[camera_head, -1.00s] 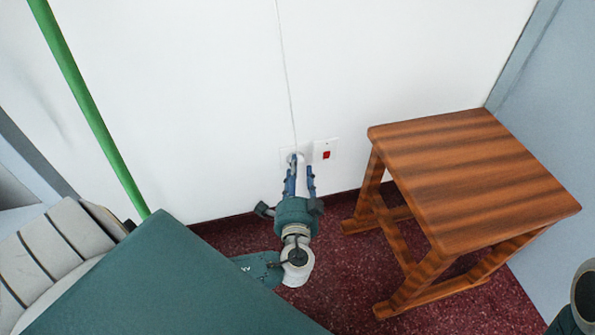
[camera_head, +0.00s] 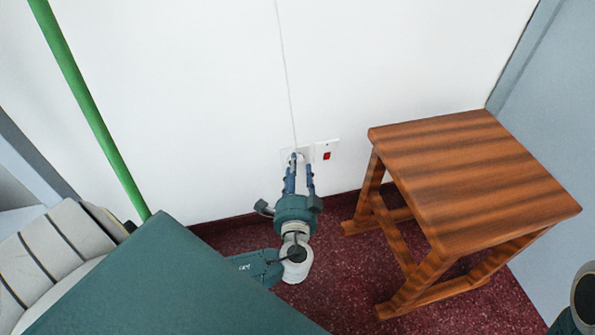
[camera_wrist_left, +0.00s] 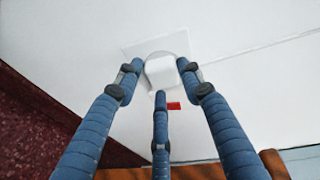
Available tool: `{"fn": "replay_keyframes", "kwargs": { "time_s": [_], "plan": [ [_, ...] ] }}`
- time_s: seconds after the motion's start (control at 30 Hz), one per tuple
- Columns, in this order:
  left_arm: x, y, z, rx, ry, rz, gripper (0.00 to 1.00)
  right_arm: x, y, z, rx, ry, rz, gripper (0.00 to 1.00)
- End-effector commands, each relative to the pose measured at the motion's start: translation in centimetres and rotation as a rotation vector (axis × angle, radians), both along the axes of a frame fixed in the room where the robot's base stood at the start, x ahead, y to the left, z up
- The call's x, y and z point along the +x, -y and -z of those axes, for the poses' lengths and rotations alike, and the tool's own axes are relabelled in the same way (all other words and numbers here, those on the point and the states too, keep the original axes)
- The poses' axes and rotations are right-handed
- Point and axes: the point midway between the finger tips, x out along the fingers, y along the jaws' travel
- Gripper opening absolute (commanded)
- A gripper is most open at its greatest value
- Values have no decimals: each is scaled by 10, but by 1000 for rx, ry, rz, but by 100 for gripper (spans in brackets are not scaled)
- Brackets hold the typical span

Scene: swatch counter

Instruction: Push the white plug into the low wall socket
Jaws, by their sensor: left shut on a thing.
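The white plug (camera_wrist_left: 161,72) sits between the fingertips of my left gripper (camera_head: 299,160), which is shut on it. In the left wrist view the gripper (camera_wrist_left: 160,78) has blue fingers on either side of the plug and one below it. The plug is in front of the white socket plate (camera_wrist_left: 133,49) low on the wall. In the head view the fingers largely hide the plug and part of the plate (camera_head: 285,155). I cannot tell whether a gap remains between plug and plate. My right gripper is not in view.
A thin white cord (camera_head: 287,85) runs up the wall from the plug. A striped wooden stool (camera_head: 470,170) stands to the right. A green pole (camera_head: 90,110) slants at left.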

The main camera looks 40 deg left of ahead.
Motion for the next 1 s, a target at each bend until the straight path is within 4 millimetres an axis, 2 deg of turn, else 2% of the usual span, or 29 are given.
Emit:
{"fn": "replay_keyframes", "kwargs": {
  "time_s": [0.03,0.13,0.4,0.53,1.0],
  "plan": [
    [1,0,0,1,1,0,42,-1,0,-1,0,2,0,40],
    [0,0,0,0,0,0,60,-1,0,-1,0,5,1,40],
    [0,0,0,0,0,0,60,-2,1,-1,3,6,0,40],
    [-6,5,0,-2,-1,0,60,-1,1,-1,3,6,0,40],
    [-82,55,-6,-2,-3,0,60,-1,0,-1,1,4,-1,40]
  ]
}}
